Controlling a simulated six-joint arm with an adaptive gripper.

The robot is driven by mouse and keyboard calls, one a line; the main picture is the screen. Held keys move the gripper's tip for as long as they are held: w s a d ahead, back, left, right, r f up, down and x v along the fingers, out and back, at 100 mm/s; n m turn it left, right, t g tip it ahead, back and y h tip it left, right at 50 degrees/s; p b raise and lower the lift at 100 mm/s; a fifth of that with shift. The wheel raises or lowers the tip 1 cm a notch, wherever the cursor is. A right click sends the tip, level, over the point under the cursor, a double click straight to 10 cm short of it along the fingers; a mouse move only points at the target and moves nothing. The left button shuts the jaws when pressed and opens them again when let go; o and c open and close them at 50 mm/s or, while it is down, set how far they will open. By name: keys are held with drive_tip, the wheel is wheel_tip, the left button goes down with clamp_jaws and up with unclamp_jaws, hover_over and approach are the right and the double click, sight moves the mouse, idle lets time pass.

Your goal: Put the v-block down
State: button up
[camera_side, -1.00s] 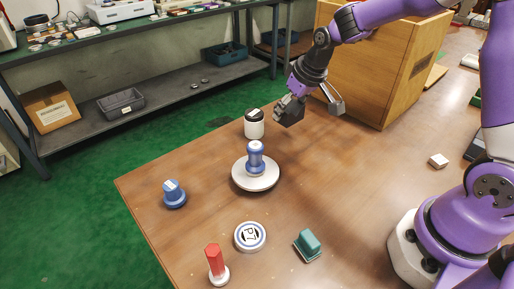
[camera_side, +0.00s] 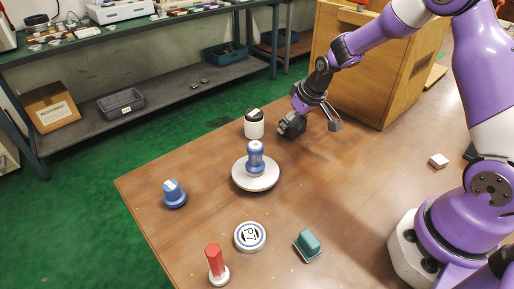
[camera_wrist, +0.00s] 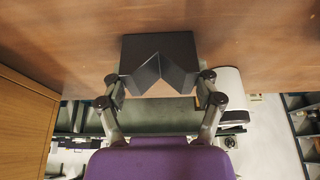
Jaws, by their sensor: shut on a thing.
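The v-block (camera_wrist: 158,58) is a dark grey block with a V-shaped notch. In the wrist view it sits between the fingertips of my gripper (camera_wrist: 163,90), which is shut on it. In the side view my gripper (camera_side: 309,121) is low over the far part of the table, with the dark v-block (camera_side: 291,126) at its left end. The block is at or very near the tabletop; I cannot tell whether it touches.
A white jar with a black lid (camera_side: 254,125) stands just left of the v-block. A blue-and-white spindle (camera_side: 256,160) stands on a round white base (camera_side: 256,184) nearer the camera. A wooden box (camera_side: 372,75) stands behind my gripper.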

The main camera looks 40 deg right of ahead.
drive_tip(key=o, duration=1.4)
drive_tip(key=v, duration=1.3)
drive_tip(key=shift+t, duration=0.5)
drive_tip(key=s+a+r, duration=0.1)
drive_tip(key=s+a, duration=0.1)
drive_tip(key=s, duration=0.3)
drive_tip(key=s+a+r, duration=0.2)
drive_tip(key=s+a, duration=0.1)
drive_tip(key=s, duration=0.1)
drive_tip(key=s+a+r, duration=0.1)
drive_tip(key=s+a, duration=0.1)
drive_tip(key=s, duration=0.3)
drive_tip(key=shift+s+a+r, duration=0.25)
drive_tip(key=shift+s, duration=0.1)
